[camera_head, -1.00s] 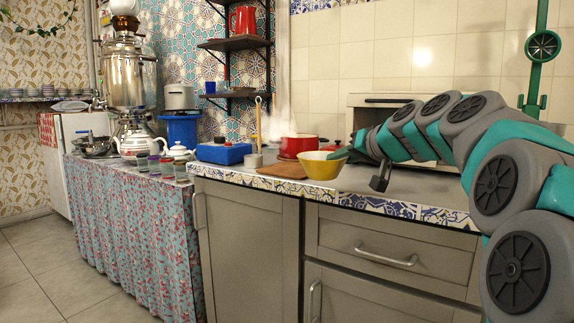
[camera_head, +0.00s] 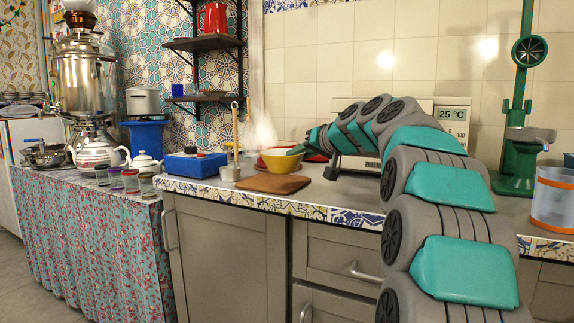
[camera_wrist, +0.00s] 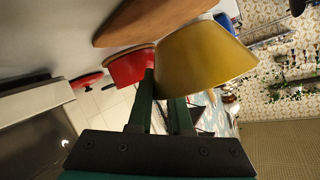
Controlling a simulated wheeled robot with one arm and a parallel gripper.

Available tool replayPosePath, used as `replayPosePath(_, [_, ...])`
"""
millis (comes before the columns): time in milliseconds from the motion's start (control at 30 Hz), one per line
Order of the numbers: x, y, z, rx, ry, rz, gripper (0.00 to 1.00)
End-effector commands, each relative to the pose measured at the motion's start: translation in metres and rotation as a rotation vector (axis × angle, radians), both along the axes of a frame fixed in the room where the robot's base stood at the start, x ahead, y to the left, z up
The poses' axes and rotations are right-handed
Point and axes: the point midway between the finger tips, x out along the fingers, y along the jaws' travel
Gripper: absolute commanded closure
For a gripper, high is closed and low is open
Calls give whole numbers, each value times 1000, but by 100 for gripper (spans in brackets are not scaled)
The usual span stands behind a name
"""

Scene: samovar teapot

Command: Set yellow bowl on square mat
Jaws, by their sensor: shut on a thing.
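The yellow bowl (camera_head: 279,161) is upright at the back of the counter, above or behind the brown square mat (camera_head: 272,184). I cannot tell whether its base touches anything. My gripper (camera_head: 298,149) reaches in from the right and is shut on the bowl's right rim. In the wrist view, the green fingers of my gripper (camera_wrist: 163,95) meet the edge of the bowl (camera_wrist: 205,57), and the mat (camera_wrist: 150,18) shows beyond it. The mat lies flat near the counter's front edge, with its visible top bare.
A red pot (camera_wrist: 130,66) stands close behind the bowl. A small metal cup (camera_head: 230,174) and a blue box (camera_head: 194,164) stand left of the mat. A white scale (camera_head: 352,163) and green press (camera_head: 517,160) stand to the right.

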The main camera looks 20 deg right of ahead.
Motion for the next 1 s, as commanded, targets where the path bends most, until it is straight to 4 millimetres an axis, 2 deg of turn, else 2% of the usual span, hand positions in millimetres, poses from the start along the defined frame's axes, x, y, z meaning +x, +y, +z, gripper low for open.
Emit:
replayPosePath(200, [38, -4, -3, -2, 0, -2, 100])
replayPosePath(400, [60, -6, -5, -1, 0, -2, 100])
replayPosePath(700, [71, -6, -4, -2, -4, -1, 100])
replayPosePath(1000, [71, -6, -31, 0, -2, -1, 100])
